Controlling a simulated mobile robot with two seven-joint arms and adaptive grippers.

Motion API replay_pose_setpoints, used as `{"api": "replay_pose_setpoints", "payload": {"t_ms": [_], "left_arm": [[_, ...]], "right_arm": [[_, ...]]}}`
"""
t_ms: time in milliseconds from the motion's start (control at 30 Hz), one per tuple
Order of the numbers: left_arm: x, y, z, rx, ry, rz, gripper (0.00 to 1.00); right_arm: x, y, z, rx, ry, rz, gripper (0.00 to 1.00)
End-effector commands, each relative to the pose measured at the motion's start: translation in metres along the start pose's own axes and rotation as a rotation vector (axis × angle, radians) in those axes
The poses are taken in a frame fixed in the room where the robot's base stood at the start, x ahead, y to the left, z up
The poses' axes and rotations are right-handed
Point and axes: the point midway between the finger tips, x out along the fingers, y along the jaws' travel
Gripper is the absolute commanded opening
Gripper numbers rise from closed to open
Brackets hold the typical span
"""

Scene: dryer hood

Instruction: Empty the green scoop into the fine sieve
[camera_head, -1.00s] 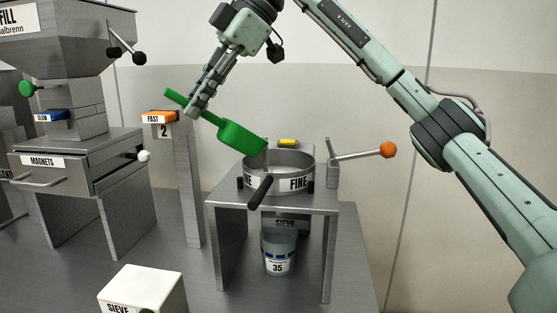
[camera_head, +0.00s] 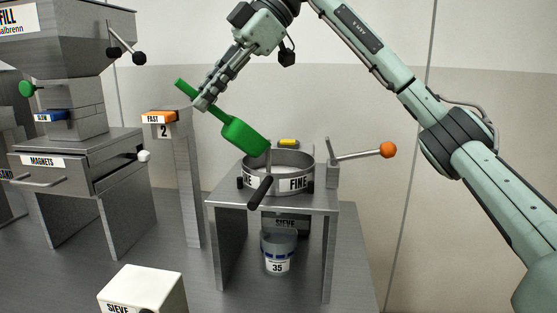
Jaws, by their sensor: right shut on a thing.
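The green scoop (camera_head: 244,135) is in the head view, left of the middle. My right gripper (camera_head: 203,104) is shut on its handle. The scoop tilts, its bowl lower and to the right of the handle. The bowl is above the left rim of the fine sieve (camera_head: 293,185), a round metal ring with a FINE label on a metal stand. A black handle sticks out of the sieve's front. I cannot see what the scoop or the sieve holds. My left gripper is not in view.
An orange-knobbed lever (camera_head: 388,150) stands right of the sieve. A bucket (camera_head: 278,252) marked 35 is under the stand. An orange FAST block (camera_head: 159,117) tops a post at left, beside the MAGNETS machine (camera_head: 75,160). A white SIEVE box (camera_head: 143,289) is in front.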

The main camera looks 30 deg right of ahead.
Motion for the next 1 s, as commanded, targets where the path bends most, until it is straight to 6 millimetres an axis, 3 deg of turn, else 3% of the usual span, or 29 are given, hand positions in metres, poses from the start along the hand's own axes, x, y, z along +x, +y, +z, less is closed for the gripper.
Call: {"api": "replay_pose_setpoints", "payload": {"t_ms": [1000], "left_arm": [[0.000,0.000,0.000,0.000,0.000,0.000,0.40]], "right_arm": [[-0.017,0.004,0.004,0.029,0.109,-0.001,0.00]]}}
